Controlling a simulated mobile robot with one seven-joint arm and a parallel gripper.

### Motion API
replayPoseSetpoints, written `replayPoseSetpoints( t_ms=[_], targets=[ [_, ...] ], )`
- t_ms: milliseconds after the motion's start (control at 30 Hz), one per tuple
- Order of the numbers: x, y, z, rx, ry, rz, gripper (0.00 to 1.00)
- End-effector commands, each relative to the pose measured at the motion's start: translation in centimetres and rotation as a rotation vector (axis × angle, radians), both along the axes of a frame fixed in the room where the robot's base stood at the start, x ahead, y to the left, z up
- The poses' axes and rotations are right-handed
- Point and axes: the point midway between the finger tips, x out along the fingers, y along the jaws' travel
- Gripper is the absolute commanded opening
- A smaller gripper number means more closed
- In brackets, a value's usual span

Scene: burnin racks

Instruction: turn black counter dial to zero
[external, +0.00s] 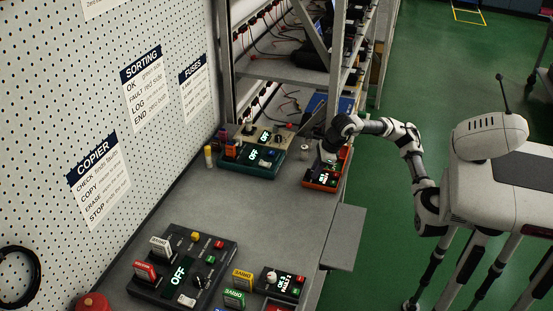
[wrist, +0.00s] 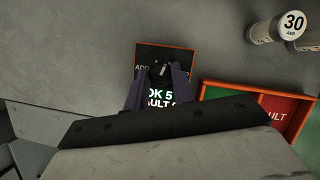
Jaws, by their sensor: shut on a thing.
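The black counter dial (wrist: 160,72) with a light pointer mark sits on a dark, orange-edged counter box (wrist: 178,52) in the wrist view. My gripper (wrist: 159,75) is shut on the dial, with a dark finger on each side of it. The box's lit display (wrist: 158,98) reads OK 5 above a FAULT line that my finger partly hides. In the external view the orange box (external: 320,186) stands near the bench's right edge, and my gripper (external: 327,157) reaches down over it, hiding the dial.
A tray with green and red compartments (wrist: 283,92) lies right of the box in the wrist view. A 30 amp fuse (wrist: 265,31) stands near it. A teal unit reading OFF (external: 243,170) stands to the left. Black units (external: 205,283) stand at the front; the mid-bench is clear.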

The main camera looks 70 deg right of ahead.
Motion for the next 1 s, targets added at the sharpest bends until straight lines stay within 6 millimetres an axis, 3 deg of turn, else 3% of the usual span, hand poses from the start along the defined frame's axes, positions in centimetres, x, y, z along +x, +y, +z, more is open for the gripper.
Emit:
replayPoseSetpoints(
  t_ms=[300, 800, 833, 1000],
  targets=[
    [-0.05, 0.03, -0.07, -0.002, 0.002, -0.104, 0.02],
    [-0.05, 0.04, -0.02, -0.001, 0.002, -0.119, 0.02],
    [-0.05, 0.04, -0.02, -0.001, 0.002, -0.119, 0.27],
    [-0.05, 0.05, -0.01, -0.001, 0.002, -0.119, 0.46]
  ],
)
